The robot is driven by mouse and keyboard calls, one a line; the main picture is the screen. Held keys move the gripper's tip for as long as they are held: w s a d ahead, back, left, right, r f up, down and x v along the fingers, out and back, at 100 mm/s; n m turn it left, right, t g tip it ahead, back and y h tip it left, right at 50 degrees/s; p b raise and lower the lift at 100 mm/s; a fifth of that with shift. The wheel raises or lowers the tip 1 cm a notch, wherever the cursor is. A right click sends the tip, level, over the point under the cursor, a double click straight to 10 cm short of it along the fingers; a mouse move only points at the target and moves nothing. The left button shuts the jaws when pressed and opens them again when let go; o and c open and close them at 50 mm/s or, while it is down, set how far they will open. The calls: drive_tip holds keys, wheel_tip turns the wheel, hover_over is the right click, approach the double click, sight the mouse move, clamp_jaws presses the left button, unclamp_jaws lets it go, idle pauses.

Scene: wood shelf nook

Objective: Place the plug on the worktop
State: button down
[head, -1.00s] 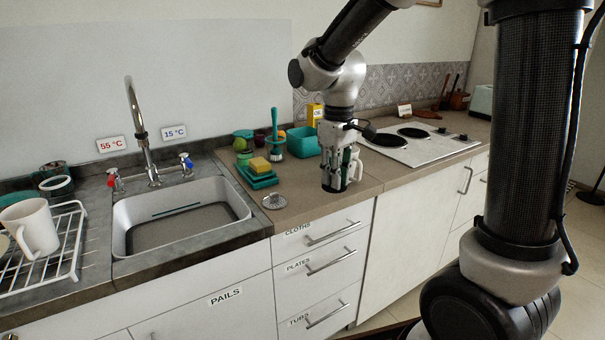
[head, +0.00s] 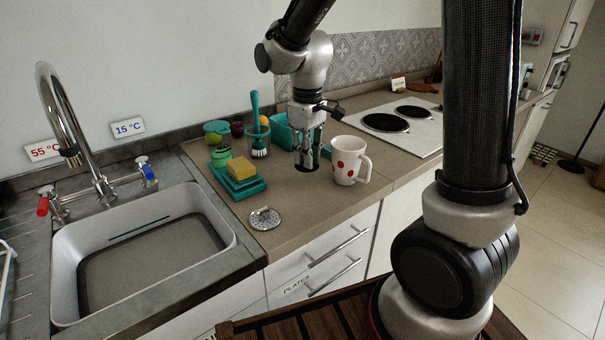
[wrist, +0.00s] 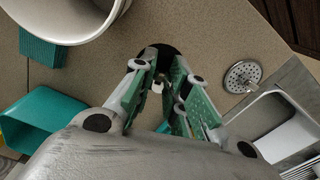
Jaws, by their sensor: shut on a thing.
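The plug (head: 307,166) is a dark disc below my gripper, just left of the white mug, over the brown worktop (head: 288,222). In the wrist view the plug (wrist: 169,50) shows as a black disc with a small pale part between the fingertips. My gripper (head: 307,160) points down and is shut on the plug; its green-padded fingers (wrist: 163,85) partly hide it. The plug is at or very close to the worktop surface; I cannot tell whether it touches.
A white mug with red dots (head: 349,160) stands close right of my gripper. A teal basin (head: 282,132) is behind. A yellow sponge (head: 241,168) on teal trays (head: 237,184) and a metal strainer (head: 265,218) lie left. The sink (head: 150,250) is further left. Worktop in front is clear.

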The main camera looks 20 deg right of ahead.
sight(307, 186)
drive_tip(key=shift+f, duration=3)
drive_tip(key=shift+f, duration=0.15)
drive_tip(key=c, duration=1.4)
unclamp_jaws()
